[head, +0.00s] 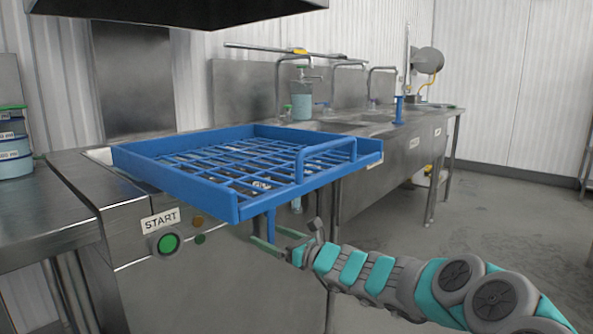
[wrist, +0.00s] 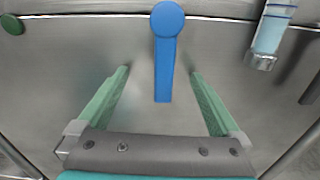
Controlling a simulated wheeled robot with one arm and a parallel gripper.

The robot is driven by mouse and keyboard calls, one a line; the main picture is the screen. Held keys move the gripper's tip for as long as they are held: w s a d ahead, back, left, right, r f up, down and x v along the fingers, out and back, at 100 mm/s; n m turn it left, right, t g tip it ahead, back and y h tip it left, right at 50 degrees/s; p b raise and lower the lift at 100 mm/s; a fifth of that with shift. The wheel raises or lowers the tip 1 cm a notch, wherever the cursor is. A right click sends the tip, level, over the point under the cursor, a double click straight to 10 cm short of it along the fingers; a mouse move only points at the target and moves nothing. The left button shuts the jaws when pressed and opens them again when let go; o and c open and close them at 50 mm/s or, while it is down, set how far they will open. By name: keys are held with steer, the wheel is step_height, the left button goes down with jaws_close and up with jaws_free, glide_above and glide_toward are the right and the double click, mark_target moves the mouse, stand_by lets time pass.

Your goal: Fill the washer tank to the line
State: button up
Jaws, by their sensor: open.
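The washer is a steel machine (head: 150,275) at the left, with a green button (head: 168,244) under a START label. A blue lever (wrist: 165,60) with a round top hangs on the steel front in the wrist view; in the head view its stem (head: 271,224) shows below the blue rack. My gripper (head: 268,238) is open and empty, its green fingers either side of the lever, apart from it. A clear tube (wrist: 270,32) with light blue liquid and a dark blue band stands right of the lever. I cannot tell whether the liquid reaches a line.
A blue wire rack (head: 185,181) lies on top of the washer, above my gripper. A steel sink counter (head: 395,150) with taps and a soap bottle (head: 302,101) runs to the right. Stacked tubs (head: 14,150) stand at the far left.

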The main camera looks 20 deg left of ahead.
steer(key=v, duration=0.8)
stand_by(0.5)
steer(key=s+r+n+g, duration=0.3)
steer(key=s+r+n, duration=0.2)
steer(key=s+n, duration=0.3)
steer(key=s+d+f+n+g+h, duration=0.2)
steer(key=s+n, duration=0.2)
steer(key=s, duration=0.4)
steer(key=s+d+f+n+g+h, duration=0.1)
steer(key=s+n+g, duration=0.25)
steer(key=s, duration=0.35)
steer(key=s+d+f+n+h, duration=0.2)
steer(key=s+d+f+h, duration=0.2)
steer(key=d, duration=0.7)
steer(key=s+d+f+n+h, duration=0.3)
steer(key=s+d+f+h, duration=0.2)
steer(key=s+d, duration=0.3)
steer(key=s+d+f+n+h, duration=0.2)
steer(key=s+d+f+h, duration=0.2)
steer(key=d, duration=1)
steer(key=s+f, duration=0.1)
steer(key=s, duration=0.2)
steer(key=shift+f+n+h, duration=0.3)
steer(key=shift+f+n, duration=0.05)
steer(key=shift+f, duration=0.05)
